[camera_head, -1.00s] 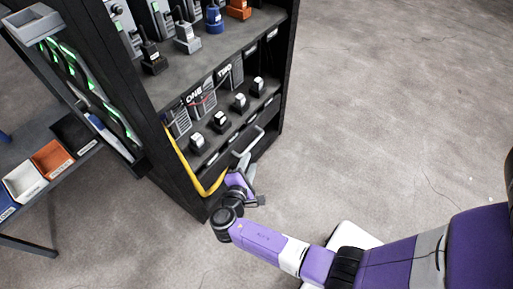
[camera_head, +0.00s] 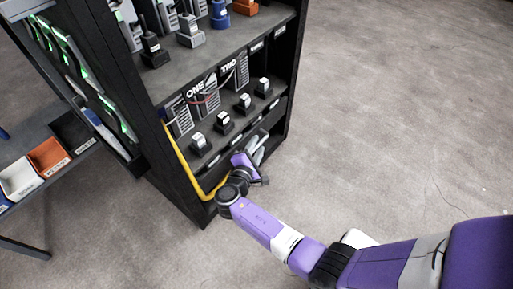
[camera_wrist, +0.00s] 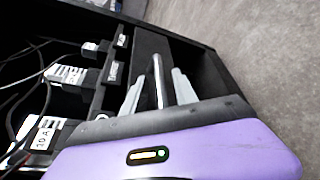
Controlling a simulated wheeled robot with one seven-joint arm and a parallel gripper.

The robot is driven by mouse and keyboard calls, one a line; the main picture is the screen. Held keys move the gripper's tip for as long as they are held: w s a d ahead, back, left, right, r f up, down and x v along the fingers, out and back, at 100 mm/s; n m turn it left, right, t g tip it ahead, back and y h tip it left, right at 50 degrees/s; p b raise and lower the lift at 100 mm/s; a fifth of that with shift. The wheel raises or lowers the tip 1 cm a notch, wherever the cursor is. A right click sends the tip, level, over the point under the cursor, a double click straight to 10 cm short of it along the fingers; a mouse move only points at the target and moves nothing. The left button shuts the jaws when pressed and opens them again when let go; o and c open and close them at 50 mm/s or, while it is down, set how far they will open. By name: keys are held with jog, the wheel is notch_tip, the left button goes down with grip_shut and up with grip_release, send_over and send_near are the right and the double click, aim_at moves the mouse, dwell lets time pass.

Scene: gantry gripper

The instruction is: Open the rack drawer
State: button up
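The black rack (camera_head: 182,188) stands left of centre in the head view. Its drawer (camera_head: 276,122) is the low dark front under the row of small black devices, and it looks closed. The pale bar handle (camera_wrist: 157,82) shows in the wrist view between the two grey fingers of my gripper (camera_wrist: 158,88). The fingers are apart, with a gap on each side of the bar, so they are around it without visibly gripping. In the head view my gripper (camera_head: 256,148) is at the drawer front and hides most of the handle.
A yellow cable (camera_head: 182,160) hangs down the rack's front left edge, close to my wrist. Small devices (camera_head: 223,122) line the shelf above the drawer. A side bench with bins (camera_head: 48,155) stands at left. The concrete floor (camera_head: 400,110) to the right is clear.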

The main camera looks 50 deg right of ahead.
grip_shut()
dwell(1.4)
